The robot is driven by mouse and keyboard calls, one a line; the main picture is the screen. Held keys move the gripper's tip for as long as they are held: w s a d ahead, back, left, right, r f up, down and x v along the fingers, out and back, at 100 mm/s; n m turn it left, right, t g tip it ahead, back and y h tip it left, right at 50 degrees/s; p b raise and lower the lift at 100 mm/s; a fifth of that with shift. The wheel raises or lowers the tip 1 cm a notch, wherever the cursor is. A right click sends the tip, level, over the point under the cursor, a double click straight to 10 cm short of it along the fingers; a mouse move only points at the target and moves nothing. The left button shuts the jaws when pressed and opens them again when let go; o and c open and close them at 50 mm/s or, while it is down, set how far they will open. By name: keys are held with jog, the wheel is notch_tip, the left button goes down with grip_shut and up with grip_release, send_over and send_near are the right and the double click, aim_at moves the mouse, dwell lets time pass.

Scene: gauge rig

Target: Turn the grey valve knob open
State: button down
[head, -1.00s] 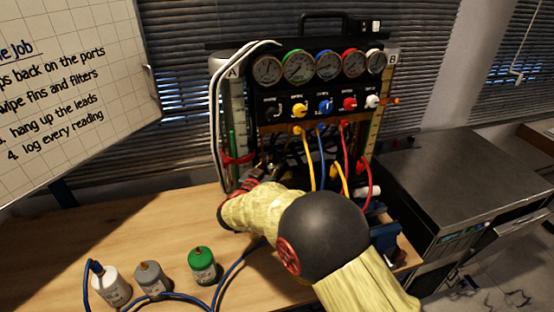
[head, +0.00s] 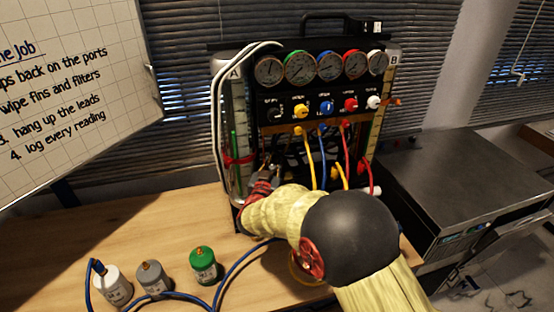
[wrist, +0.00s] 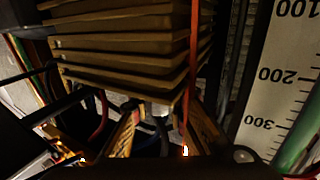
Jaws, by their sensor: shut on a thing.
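My gripper (head: 267,176) reaches in low at the left of the gauge rig (head: 296,92), below the row of knobs. In the wrist view its two fingers (wrist: 163,122) point up under a stack of brown fins. A small pale grey piece, which I take for the grey valve knob (wrist: 160,108), shows between the fingertips, and the fingers are shut on it. It is dim and partly hidden, so its turn angle cannot be read. In the head view my wrist and the shadow hide the knob.
Yellow, blue and red hoses (head: 345,150) hang close right of my gripper. A scale column (wrist: 280,75) and a red cord (wrist: 192,60) stand close by. Green (head: 203,264), grey (head: 154,277) and white canisters (head: 112,283) stand on the bench, with a blue hose (head: 236,266) among them.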

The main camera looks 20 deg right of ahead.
jog(key=shift+w+r+y, duration=0.1)
jog(key=shift+y, duration=0.2)
jog(key=c, duration=1.7)
grip_release()
jog(key=v, duration=1.2)
jog(key=shift+f, duration=0.25)
